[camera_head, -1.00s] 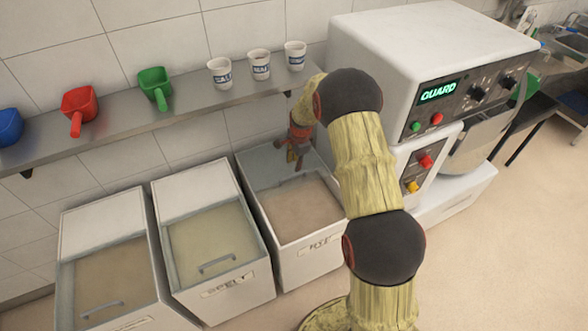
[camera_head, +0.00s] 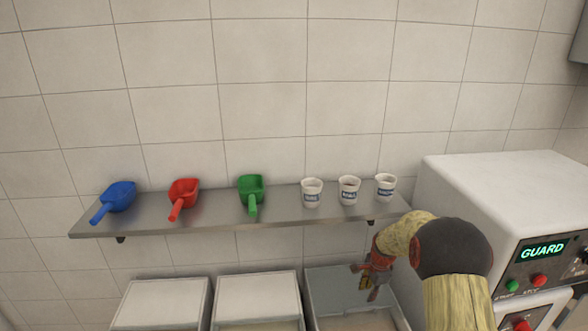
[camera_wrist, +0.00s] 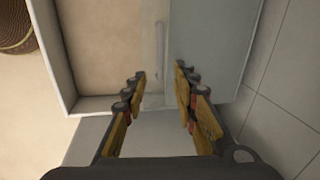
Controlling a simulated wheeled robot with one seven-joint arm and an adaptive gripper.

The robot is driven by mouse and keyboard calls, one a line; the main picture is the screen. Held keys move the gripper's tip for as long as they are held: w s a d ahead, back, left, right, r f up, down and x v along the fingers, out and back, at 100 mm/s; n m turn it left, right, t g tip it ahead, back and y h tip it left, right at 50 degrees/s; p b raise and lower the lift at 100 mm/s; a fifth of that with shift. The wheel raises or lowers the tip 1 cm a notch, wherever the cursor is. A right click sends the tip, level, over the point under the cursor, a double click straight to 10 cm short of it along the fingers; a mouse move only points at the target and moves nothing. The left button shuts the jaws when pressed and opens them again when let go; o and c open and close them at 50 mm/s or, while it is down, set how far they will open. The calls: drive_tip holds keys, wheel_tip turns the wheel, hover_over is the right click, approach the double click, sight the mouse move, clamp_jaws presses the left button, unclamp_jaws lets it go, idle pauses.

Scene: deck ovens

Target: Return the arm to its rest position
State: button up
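My gripper (camera_head: 370,290) hangs pointing down at the right-hand flour bin (camera_head: 310,298), in front of the wall shelf's right end. In the wrist view my gripper (camera_wrist: 160,75) has its two fingers apart with nothing between them. Below them the wrist view shows the inside of the bin, with its wall (camera_wrist: 55,50), a pale brown fill and a clear panel with a handle (camera_wrist: 160,45). The bend of my arm covers part of the area between the bin and the white machine.
A steel shelf (camera_head: 230,222) holds blue (camera_head: 117,197), red (camera_head: 183,193) and green (camera_head: 251,189) scoops and three labelled cups (camera_head: 348,190). Two more bins (camera_head: 160,303) (camera_head: 257,298) stand to the left. A white machine (camera_head: 500,175) reading GUARD is close on the right.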

drive_tip(key=s+a+n+g, duration=0.2)
drive_tip(key=s+n, duration=0.4)
drive_tip(key=s, duration=0.4)
drive_tip(key=s+a+r+n+t, duration=0.1)
drive_tip(key=s+a+r+n, duration=0.2)
drive_tip(key=s+r, duration=0.7)
drive_tip(key=s+a+r+n+t, duration=0.2)
drive_tip(key=s+a+r+n, duration=0.2)
drive_tip(key=s+r, duration=0.6)
drive_tip(key=s+a+r+n+t, duration=0.2)
drive_tip(key=s+a+r+n, duration=0.1)
drive_tip(key=s+r, duration=0.7)
drive_tip(key=shift+a+r+n, duration=0.4)
drive_tip(key=shift+a+r, duration=0.05)
drive_tip(key=shift+a, duration=0.3)
drive_tip(key=shift+w, duration=0.1)
